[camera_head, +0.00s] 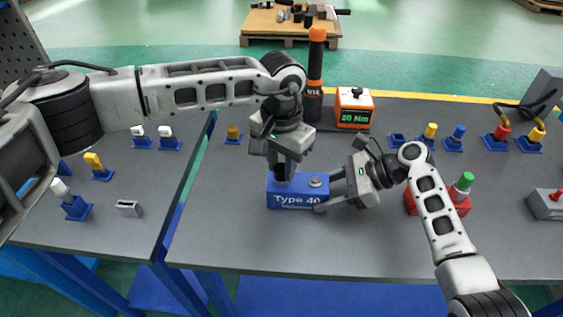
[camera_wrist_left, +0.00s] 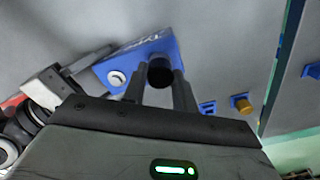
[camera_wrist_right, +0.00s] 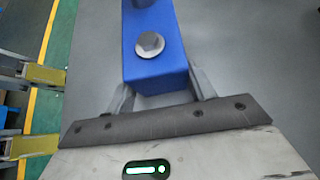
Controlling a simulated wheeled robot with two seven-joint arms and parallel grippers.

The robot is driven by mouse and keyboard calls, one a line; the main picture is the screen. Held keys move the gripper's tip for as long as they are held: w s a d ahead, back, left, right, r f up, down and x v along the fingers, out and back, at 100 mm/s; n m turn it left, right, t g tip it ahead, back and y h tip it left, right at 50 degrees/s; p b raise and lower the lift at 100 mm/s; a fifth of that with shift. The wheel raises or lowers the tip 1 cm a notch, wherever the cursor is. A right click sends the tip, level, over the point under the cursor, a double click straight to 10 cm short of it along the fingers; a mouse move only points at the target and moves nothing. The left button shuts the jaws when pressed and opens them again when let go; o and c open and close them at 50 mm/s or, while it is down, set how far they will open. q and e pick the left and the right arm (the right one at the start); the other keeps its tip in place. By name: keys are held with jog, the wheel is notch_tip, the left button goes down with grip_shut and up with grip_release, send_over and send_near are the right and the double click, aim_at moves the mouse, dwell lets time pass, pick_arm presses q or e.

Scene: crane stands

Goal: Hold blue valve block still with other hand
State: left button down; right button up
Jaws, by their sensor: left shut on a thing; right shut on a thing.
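The blue valve block (camera_head: 297,201), labelled "Type 40", lies on the grey bench. A silver round fitting (camera_head: 315,182) sits on its top near the right end; it also shows in the right wrist view (camera_wrist_right: 150,44). My right gripper (camera_head: 330,190) is shut on the block's right end, one finger on each side, as the right wrist view of the block (camera_wrist_right: 155,70) shows. My left gripper (camera_head: 284,174) points down over the block's left part. It is shut on a dark round part (camera_wrist_left: 160,72), which hides some of the block's top. Whether that part touches the block is hard to tell.
An orange-and-black tool (camera_head: 316,70) stands behind my left gripper, beside a display box (camera_head: 354,108) reading "20 Nm". A red block with a green-topped part (camera_head: 464,187) is behind my right arm. Small blue holders (camera_head: 453,140) line the back right. The front bench is clear.

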pick_arm(q)
jog(key=m, duration=0.3)
jog(key=shift+m, duration=0.4)
jog(key=c, duration=1)
grip_release()
jog(key=shift+c, duration=0.9)
jog(key=n, duration=1.2)
jog(key=shift+n, duration=0.3)
jog(key=n, duration=1.3)
